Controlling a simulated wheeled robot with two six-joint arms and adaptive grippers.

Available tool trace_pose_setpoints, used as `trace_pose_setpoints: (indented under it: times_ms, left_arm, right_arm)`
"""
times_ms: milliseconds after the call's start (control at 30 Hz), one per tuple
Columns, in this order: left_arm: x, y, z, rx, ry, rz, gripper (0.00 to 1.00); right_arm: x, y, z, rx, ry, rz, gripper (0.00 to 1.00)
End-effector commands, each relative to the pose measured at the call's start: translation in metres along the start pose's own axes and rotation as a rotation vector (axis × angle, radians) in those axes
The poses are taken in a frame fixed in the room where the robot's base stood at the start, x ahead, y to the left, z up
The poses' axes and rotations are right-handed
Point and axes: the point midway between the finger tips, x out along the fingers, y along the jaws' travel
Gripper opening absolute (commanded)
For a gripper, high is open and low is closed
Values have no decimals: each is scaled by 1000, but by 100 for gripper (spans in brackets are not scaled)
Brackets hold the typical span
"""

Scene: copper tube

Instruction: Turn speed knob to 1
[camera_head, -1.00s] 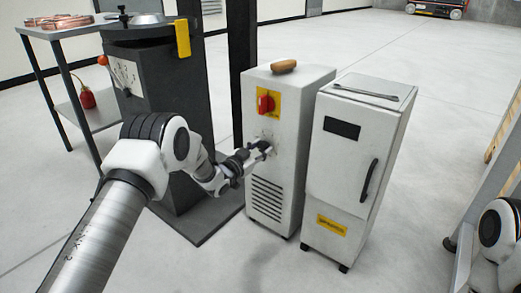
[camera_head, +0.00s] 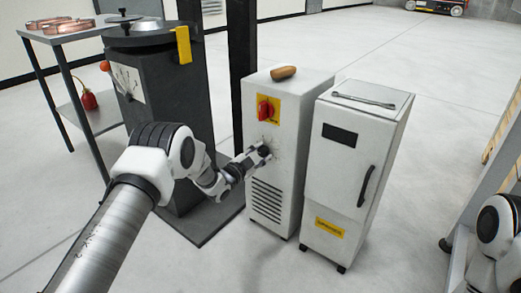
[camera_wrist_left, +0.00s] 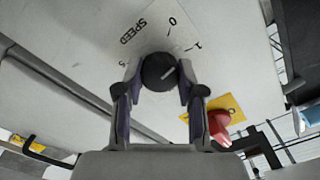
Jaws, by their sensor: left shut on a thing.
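The speed knob (camera_wrist_left: 158,72) is a round black knob with a short white pointer line. It sits on the front of the light grey cabinet (camera_head: 285,135). In the left wrist view, the word SPEED and the marks 0 and 1 are printed beside it. The pointer line slants right and slightly up in that view; I cannot tell exactly which mark it meets. My left gripper (camera_wrist_left: 158,90) has its fingers on both sides of the knob and is shut on it. In the head view the left gripper (camera_head: 264,152) partly hides the knob. My right gripper is out of view.
A red switch on a yellow plate (camera_head: 267,108) sits above the knob. A wooden-handled object (camera_head: 283,72) lies on the cabinet top. A white cabinet (camera_head: 345,190) with a wrench (camera_head: 363,101) on top stands to the right. A dark machine (camera_head: 165,95) stands left.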

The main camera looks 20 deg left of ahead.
Motion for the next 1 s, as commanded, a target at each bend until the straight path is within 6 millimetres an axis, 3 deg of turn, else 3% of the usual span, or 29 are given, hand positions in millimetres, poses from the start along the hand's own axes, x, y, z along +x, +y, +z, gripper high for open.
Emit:
trace_pose_setpoints:
  times_ms: [500, 1000]
  left_arm:
    - [0, 0, -1, 346, 0, 1, 3]
    - [0, 1, 0, 402, 1, 0, 3]
  right_arm:
    - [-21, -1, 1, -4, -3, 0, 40]
    - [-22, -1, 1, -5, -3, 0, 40]
